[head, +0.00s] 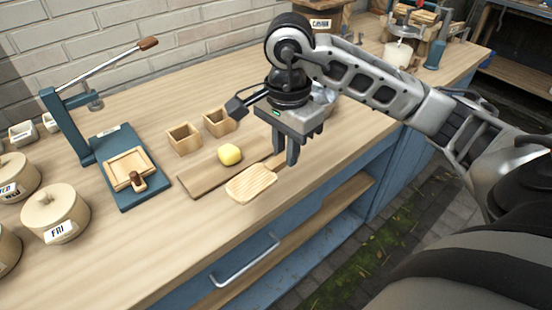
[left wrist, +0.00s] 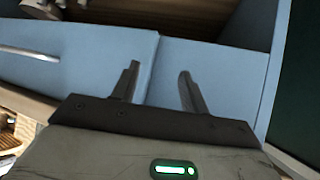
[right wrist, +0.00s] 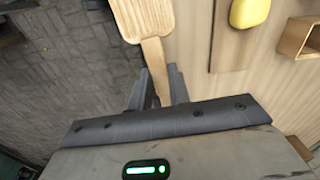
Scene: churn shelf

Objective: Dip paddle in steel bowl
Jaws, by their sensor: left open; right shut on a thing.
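My right gripper (head: 283,158) is shut on the handle of a pale ribbed wooden paddle (head: 252,185), above the bench near its front edge. In the right wrist view the paddle (right wrist: 143,18) points away from the fingers (right wrist: 158,88), with its handle between them. A shiny grey rim, perhaps the steel bowl (head: 325,97), shows partly behind my right gripper; most of it is hidden and I cannot see inside. My left gripper (left wrist: 158,88) is open and empty in the left wrist view, facing blue cabinet fronts; it is out of the head view.
A yellow lump (head: 229,154) sits by a flat wooden board (head: 192,183), with two small square wooden boxes (head: 184,139) behind. A blue lever press (head: 125,165) and lidded wooden pots (head: 54,212) stand left. A glass churn (head: 398,53) stands far right.

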